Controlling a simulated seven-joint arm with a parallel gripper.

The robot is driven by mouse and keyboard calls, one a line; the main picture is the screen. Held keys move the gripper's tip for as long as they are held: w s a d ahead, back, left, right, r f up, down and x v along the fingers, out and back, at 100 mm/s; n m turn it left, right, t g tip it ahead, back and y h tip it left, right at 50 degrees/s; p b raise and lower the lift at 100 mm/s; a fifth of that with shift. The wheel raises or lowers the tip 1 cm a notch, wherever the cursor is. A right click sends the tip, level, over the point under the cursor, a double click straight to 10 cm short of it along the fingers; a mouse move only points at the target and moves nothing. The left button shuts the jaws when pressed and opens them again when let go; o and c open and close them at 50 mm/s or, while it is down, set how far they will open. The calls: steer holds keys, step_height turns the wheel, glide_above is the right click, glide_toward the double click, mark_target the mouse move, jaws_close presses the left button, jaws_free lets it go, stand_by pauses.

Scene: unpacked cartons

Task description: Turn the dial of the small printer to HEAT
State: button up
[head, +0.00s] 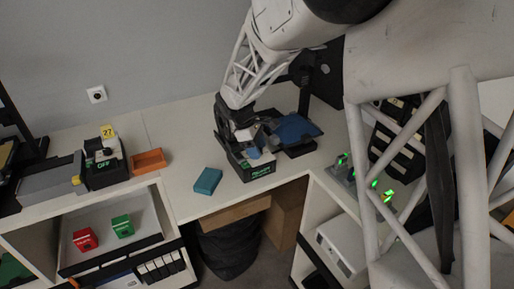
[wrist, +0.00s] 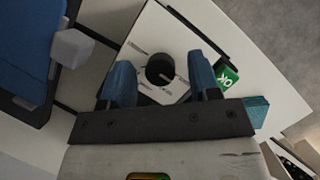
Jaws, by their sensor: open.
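A small dark device (head: 240,163) with a pale top and a green display stands on the white table, under my gripper (head: 258,146). I take it to be the small printer. In the wrist view its pale top plate (wrist: 143,57) carries small printed marks too small to read. A dark round dial (wrist: 160,68) sits on the plate, between the two blue fingers of my gripper (wrist: 162,80). The fingers are open, one on each side of the dial, with gaps showing. The green display (wrist: 228,75) seems to read OK. The dial's pointer cannot be made out.
A teal block (head: 208,181) lies left of the device. A blue-topped dark thing (head: 296,128) is close on its right. The table between is clear.

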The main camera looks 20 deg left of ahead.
steer(key=c, duration=0.9)
steer(key=shift+m, duration=0.3)
steer(key=m+g, duration=0.1)
steer(key=m, duration=0.3)
steer(key=shift+w+g, duration=0.1)
steer(key=shift+g, duration=0.3)
steer(key=m+g+y, duration=0.1)
steer(key=m, duration=0.3)
steer(key=shift+d, duration=0.1)
